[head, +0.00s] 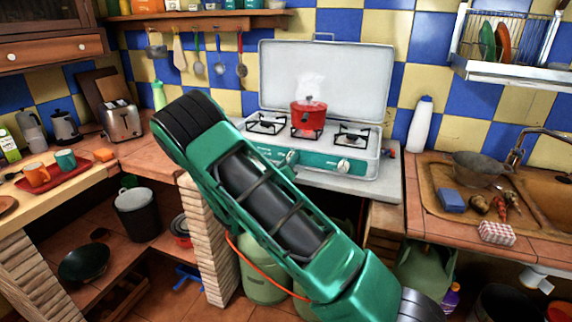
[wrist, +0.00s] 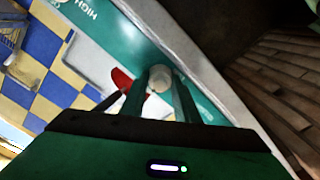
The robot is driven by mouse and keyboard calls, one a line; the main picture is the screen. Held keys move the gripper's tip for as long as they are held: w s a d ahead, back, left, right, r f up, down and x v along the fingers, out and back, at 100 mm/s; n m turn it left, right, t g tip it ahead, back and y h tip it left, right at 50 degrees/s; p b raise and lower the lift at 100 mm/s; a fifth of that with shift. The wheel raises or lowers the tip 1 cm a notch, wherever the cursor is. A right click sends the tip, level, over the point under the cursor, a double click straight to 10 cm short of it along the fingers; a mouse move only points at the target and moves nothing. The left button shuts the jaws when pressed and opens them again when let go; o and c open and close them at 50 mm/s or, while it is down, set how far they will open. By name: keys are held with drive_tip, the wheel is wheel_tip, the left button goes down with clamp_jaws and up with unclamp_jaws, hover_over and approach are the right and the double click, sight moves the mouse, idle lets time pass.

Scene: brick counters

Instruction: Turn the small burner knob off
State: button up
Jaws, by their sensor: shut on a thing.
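In the wrist view, my gripper (wrist: 159,92) has its two dark green fingers on either side of a pale round knob (wrist: 160,77) and is shut on it. The knob sits on the teal front panel of the stove (wrist: 95,25). In the head view, the white stove (head: 365,170) stands on the counter with its lid up. Two knobs show there, a left one (head: 291,157) and a right one (head: 343,166). My arm crosses in front of the stove and hides my gripper and part of the panel. I cannot tell the held knob's angle.
A red pot (head: 309,113) steams on the middle burner of the stove. A white bottle (head: 420,124) stands to the stove's right, then the sink (head: 435,200). A toaster (head: 121,121) and red tray (head: 58,180) stand left. Green gas cylinders (head: 262,276) are below the counter.

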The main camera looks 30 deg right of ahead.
drive_tip(key=shift+s+d+f+m, duration=0.15)
drive_tip(key=shift+f+m, duration=0.1)
drive_tip(key=shift+m, duration=0.75)
drive_tip(key=o, duration=1)
drive_tip(key=shift+o, duration=0.2)
drive_tip(key=shift+r, duration=0.1)
drive_tip(key=v, duration=1)
drive_tip(key=shift+a, duration=0.4)
